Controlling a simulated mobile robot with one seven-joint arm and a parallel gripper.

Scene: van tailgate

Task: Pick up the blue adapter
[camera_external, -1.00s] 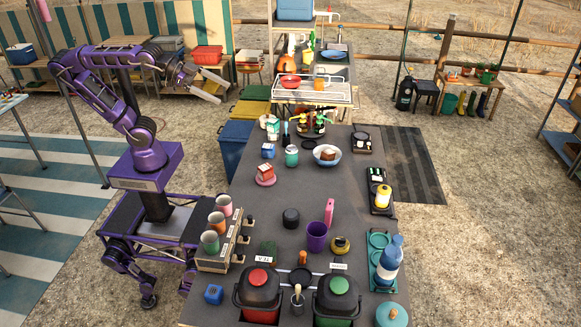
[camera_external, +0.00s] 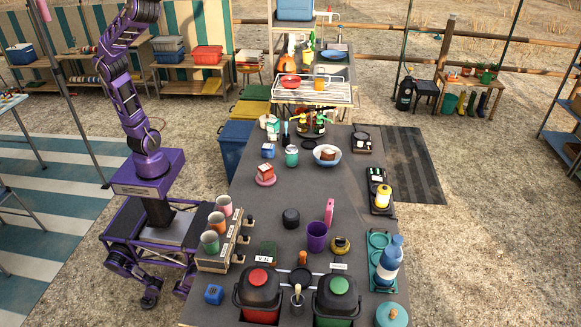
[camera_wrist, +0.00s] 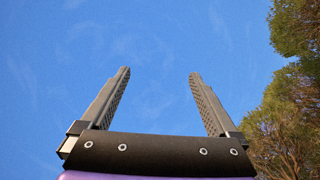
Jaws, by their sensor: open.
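A small blue cube-like block (camera_external: 214,294), which looks like the blue adapter, sits at the near left corner of the dark table. Another small blue block (camera_external: 268,150) stands farther back on the table's left side; I cannot tell for sure which is the adapter. My gripper (camera_wrist: 158,74) is open and empty in the wrist view, its two fingers pointing up at blue sky. In the external view my arm reaches upward and the gripper is beyond the top edge, far above and away from both blue blocks.
A rack with three cups (camera_external: 211,264) stands on the table's left edge, just behind the near blue block. A red-lidded bin (camera_external: 258,290) and a green-lidded bin (camera_external: 337,298) are to its right. A purple cup (camera_external: 316,240) stands mid-table. Trees show in the wrist view.

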